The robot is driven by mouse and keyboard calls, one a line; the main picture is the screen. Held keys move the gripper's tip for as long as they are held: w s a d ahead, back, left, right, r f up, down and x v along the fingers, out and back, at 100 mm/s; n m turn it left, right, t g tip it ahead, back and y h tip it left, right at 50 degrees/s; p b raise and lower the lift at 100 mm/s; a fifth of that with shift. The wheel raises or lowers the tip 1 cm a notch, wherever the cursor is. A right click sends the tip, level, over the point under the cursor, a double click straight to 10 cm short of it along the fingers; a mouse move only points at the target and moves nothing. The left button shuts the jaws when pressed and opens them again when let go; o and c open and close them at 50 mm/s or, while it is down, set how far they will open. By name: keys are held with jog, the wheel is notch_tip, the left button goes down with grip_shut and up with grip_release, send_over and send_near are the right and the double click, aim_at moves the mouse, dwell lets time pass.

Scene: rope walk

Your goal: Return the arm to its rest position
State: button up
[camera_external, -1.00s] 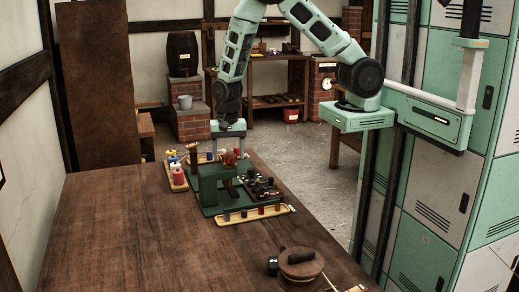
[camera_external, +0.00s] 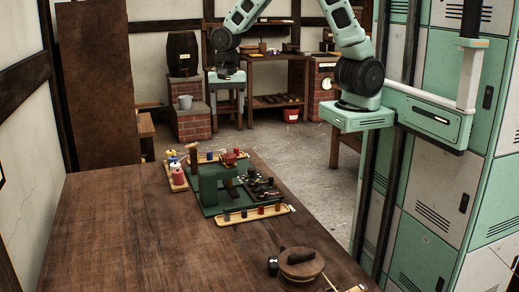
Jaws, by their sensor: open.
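My gripper (camera_external: 226,105) hangs from my raised arm in the external view, pointing down with its two fingers apart. It is empty and above the far end of the wooden table (camera_external: 120,230), clear of everything on it. Below it is a green stand (camera_external: 209,190) on a green base, with small dark parts beside it. My arm reaches from its mount at the right, and its upper part leaves the top of the picture.
A tray of spools (camera_external: 178,177) lies left of the stand, and a tray of small pegs (camera_external: 250,214) lies in front. A round wooden item (camera_external: 300,264) is at the table's near right. A brick pedestal with a barrel (camera_external: 183,53) and shelves stand behind. The table's near left is clear.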

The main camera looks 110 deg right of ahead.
notch_tip(320, 180, up, 2)
dwell(0.7)
jog(key=s+a+f+n+y+b, duration=0.1)
jog(key=s+a+n, duration=0.2)
jog(key=a+n, duration=0.55)
jog(key=s+a+n+b, duration=0.15)
jog(key=a+n, duration=0.25)
jog(key=a, duration=0.9)
jog(key=s+a+n+b, duration=0.1)
jog(key=s+a+n, duration=1)
jog(key=s+n, duration=0.4)
jog(key=shift+s+a+f+b, duration=0.2)
jog(key=shift+s+f+b, duration=0.1)
jog(key=shift+s+f, duration=0.2)
